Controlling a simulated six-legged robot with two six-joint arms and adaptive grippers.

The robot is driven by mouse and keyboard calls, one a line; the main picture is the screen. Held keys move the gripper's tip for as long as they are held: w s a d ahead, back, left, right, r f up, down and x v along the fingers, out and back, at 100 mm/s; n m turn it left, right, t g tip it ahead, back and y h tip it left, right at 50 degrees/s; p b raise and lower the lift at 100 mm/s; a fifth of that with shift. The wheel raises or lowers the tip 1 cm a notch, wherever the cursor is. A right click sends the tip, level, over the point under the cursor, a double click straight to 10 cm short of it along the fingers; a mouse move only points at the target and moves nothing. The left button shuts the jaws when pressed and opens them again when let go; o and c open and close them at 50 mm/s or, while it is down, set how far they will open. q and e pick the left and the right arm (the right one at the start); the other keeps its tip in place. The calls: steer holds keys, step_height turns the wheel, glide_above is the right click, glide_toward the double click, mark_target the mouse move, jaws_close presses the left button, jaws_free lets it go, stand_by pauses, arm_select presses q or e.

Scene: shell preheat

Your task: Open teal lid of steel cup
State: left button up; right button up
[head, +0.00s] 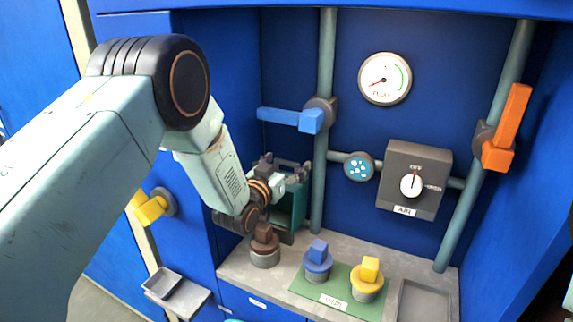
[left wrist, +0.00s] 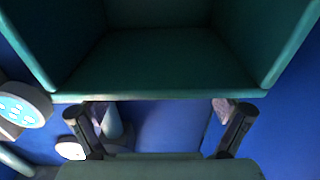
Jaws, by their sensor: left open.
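No steel cup with a teal lid shows clearly. A sliver of something teal (head: 233,320) is cut off by the bottom edge in the head view. My left gripper (head: 282,170) is open and empty, high over the back left of the grey counter. It is close to a teal open box (head: 297,205), partly hidden behind my wrist. In the left wrist view the box (left wrist: 160,92) fills the top, beyond the spread fingers (left wrist: 162,130); whether they touch it I cannot tell. My right gripper is not in view.
Brown-, blue- and yellow-topped round pieces (head: 265,258) (head: 317,267) (head: 367,287) stand on the counter (head: 285,285), the last two on a green mat (head: 340,307). Blue (head: 285,117) and orange (head: 508,125) valve handles, pipes, a gauge (head: 384,79) and a knob box (head: 415,160) line the back.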

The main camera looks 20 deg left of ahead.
arm_select(q)
steer(key=c, duration=1.7)
steer(key=shift+s, duration=0.15)
